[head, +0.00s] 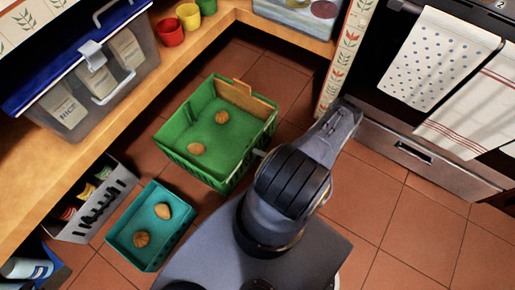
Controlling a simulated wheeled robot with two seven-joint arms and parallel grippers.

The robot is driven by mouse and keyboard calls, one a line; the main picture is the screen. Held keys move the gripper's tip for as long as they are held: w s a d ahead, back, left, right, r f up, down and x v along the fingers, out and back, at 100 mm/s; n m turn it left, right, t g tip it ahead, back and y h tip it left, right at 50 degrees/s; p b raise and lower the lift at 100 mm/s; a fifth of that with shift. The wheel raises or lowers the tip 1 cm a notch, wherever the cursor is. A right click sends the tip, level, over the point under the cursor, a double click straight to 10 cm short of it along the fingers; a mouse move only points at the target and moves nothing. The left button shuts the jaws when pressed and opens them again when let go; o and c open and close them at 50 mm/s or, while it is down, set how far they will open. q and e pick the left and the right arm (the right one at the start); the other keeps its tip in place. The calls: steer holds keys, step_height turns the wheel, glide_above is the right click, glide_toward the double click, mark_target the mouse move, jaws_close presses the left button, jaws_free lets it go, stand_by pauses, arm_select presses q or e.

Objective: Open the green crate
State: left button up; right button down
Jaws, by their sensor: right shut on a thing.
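The green crate (178,127) stands on the tiled floor in the middle of the head view. Its top is uncovered, and two round brown items (221,117) lie apart on its bottom. A wooden panel (248,98) with a small raised tab lies along its back right edge. My right arm comes in from below, to the right of the crate. Only a small light tip of my right gripper (259,153) shows, at the crate's right wall, where it is shut; the rest is hidden behind my wrist. My left gripper is not in view.
A teal bin (125,246) with two brown items stands front left, beside a grey slotted basket (84,227). A clear box with a blue lid (103,62) and coloured cups (188,16) sit on the wooden shelf. The oven (408,150) stands right; floor before it is clear.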

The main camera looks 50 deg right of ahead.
steer(key=c, duration=1.5)
jaws_free()
steer(key=p+v, duration=0.1)
steer(key=v, duration=0.6)
steer(key=shift+s, duration=0.4)
